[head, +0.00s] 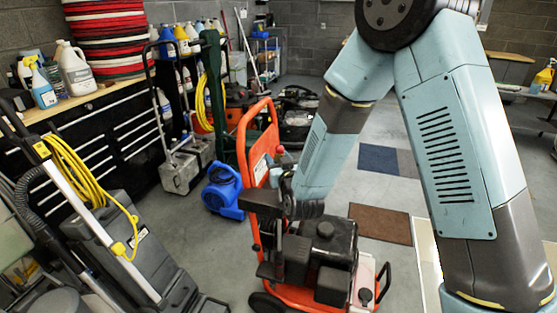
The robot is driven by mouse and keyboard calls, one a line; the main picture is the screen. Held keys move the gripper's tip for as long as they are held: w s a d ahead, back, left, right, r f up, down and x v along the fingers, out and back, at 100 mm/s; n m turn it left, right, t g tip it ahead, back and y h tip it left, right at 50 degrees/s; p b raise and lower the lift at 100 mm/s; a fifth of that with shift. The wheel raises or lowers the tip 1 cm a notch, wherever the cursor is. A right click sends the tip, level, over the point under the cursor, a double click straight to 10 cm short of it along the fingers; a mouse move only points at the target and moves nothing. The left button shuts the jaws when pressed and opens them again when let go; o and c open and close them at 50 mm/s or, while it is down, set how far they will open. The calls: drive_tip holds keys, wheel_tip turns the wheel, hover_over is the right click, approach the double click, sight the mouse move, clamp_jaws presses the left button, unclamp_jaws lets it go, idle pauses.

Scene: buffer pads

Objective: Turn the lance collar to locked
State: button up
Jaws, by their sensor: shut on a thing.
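An orange-framed pressure washer (335,245) with a black engine stands on the floor at the middle bottom. My arm reaches down from the upper right to its near left side. My gripper (272,212) is there, beside the orange upright frame, small and dark against the machine. It is shut on a part at the washer, apparently the lance collar. The collar itself is hidden among the dark gripper parts, and its turn position cannot be read. A small red knob (279,150) shows just above the wrist.
A blue blower (222,190) sits behind the washer. A floor machine (125,250) with a yellow cord stands at the left. A bench (95,97) with bottles is at the back left. Brown (380,223) and blue (379,159) mats lie on open floor at the right.

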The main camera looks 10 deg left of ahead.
drive_tip(key=shift+a+r+m+h, duration=0.1)
drive_tip(key=shift+m+h, duration=0.2)
drive_tip(key=shift+h, duration=0.1)
drive_tip(key=shift+t+h, duration=0.3)
drive_tip(key=shift+t, duration=0.1)
drive_tip(key=shift+w+m+t+h, duration=0.1)
drive_tip(key=shift+m+t+h, duration=0.3)
drive_tip(key=shift+m+h, duration=0.4)
drive_tip(key=m+h, duration=0.2)
drive_tip(key=h, duration=0.1)
drive_tip(key=m+h, duration=0.2)
drive_tip(key=h, duration=0.1)
drive_tip(key=d+m+h, duration=0.1)
drive_tip(key=m+h, duration=0.1)
drive_tip(key=h, duration=0.1)
drive_tip(key=shift+w+t, duration=0.1)
drive_tip(key=shift+t, duration=0.3)
drive_tip(key=m+h, duration=0.1)
drive_tip(key=h, duration=0.1)
drive_tip(key=m+g+h, duration=0.2)
drive_tip(key=h, duration=0.1)
drive_tip(key=shift+d+m+h, duration=0.3)
drive_tip(key=shift+s+d+r+m+g+h, duration=0.1)
drive_tip(key=shift+s+d+m+g+h, duration=0.05)
drive_tip(key=shift+m+g+h, duration=1)
drive_tip(key=shift+s+d+m+g+h, duration=0.15)
drive_tip(key=shift+m+g+h, duration=0.7)
drive_tip(key=shift+h, duration=0.5)
drive_tip(key=shift+m, duration=0.3)
